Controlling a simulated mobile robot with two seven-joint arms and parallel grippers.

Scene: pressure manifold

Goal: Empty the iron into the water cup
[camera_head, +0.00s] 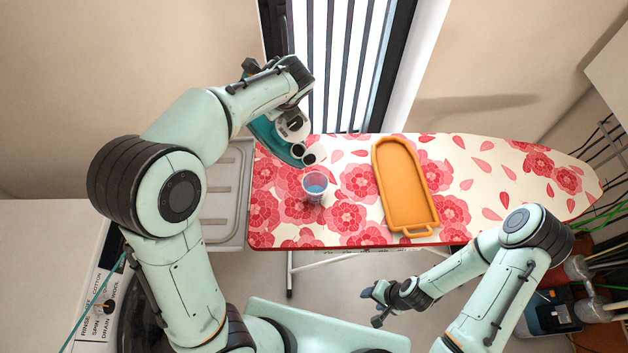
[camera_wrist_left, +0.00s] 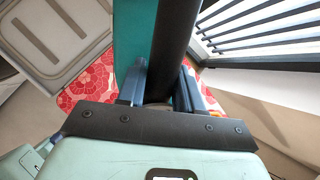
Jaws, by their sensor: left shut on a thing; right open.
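The teal and white iron (camera_head: 270,137) is held tilted above the left end of the ironing board, up and left of the water cup. My left gripper (camera_wrist_left: 160,88) is shut on the iron's dark handle (camera_wrist_left: 173,40), and the teal body (camera_wrist_left: 130,35) shows beside it. In the head view my left fingers are mostly hidden by the wrist. The water cup (camera_head: 314,186) is clear, stands on the board and has bluish liquid in it. My right gripper (camera_head: 370,304) is open and empty in front of the board, well away from the cup.
The flowered ironing board (camera_head: 480,205) carries an orange tray (camera_head: 405,188) to the right of the cup. A grey metal rest (camera_head: 228,190) adjoins its left end. A barred window (camera_head: 340,65) is behind.

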